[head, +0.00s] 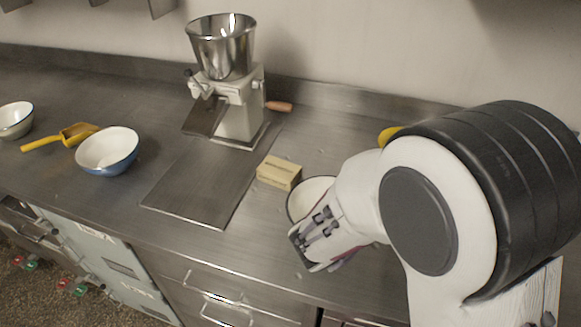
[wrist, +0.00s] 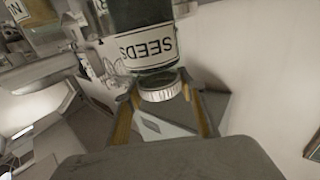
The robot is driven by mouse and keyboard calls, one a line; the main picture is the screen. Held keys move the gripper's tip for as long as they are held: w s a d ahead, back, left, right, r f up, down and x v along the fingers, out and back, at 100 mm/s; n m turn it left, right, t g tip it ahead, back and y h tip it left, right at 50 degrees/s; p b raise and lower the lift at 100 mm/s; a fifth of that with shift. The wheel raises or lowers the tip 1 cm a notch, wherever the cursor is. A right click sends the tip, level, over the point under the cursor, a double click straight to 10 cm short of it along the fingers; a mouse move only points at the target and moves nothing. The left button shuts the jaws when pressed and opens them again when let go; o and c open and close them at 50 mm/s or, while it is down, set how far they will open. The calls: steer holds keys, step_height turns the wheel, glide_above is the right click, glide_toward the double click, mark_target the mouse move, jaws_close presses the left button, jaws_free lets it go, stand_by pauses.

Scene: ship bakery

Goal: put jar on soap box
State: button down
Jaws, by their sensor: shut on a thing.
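The soap box (head: 278,173) is a small tan block lying flat on the steel counter, just right of the flat steel plate. The jar (wrist: 140,45) shows in the wrist view with a white SEEDS label, upside down in the picture, and a pale ribbed lid. My gripper (wrist: 163,95) is shut on the jar at its lid end, with a finger on each side. In the head view my gripper (head: 318,236) is at the front right of the soap box, apart from it. The jar is hidden there behind my gripper and arm.
A white bowl (head: 308,190) stands close right of the soap box, partly behind my gripper. A steel-hopper grinder (head: 238,105) stands behind the box. A blue bowl (head: 107,152), a yellow scoop (head: 75,134) and another bowl (head: 15,121) are at left.

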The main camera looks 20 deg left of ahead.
steer(key=w+a+r+n+t+y, duration=0.1)
steer(key=w+a+n+y, duration=0.1)
steer(key=a, duration=0.9)
steer(key=w+a+r+n+t+y, duration=0.1)
steer(key=w+a+y, duration=0.3)
steer(key=a, duration=0.7)
steer(key=w+a+r+n+t+y, duration=0.1)
steer(key=w+a+r+n+y, duration=0.1)
steer(key=a, duration=1)
steer(key=shift+w+r+n+t+y, duration=0.3)
steer(key=shift+w+n+y, duration=0.1)
steer(key=shift+w+n, duration=0.3)
step_height(320, 180, down, 6)
steer(key=shift+f, duration=0.15)
steer(key=shift+w, duration=0.1)
steer(key=shift+d+f, duration=0.1)
steer(key=shift+f, duration=1.75)
steer(key=shift+f, duration=0.1)
steer(key=c, duration=1.3)
jaws_free()
steer(key=shift+f, duration=0.1)
steer(key=shift+o, duration=0.2)
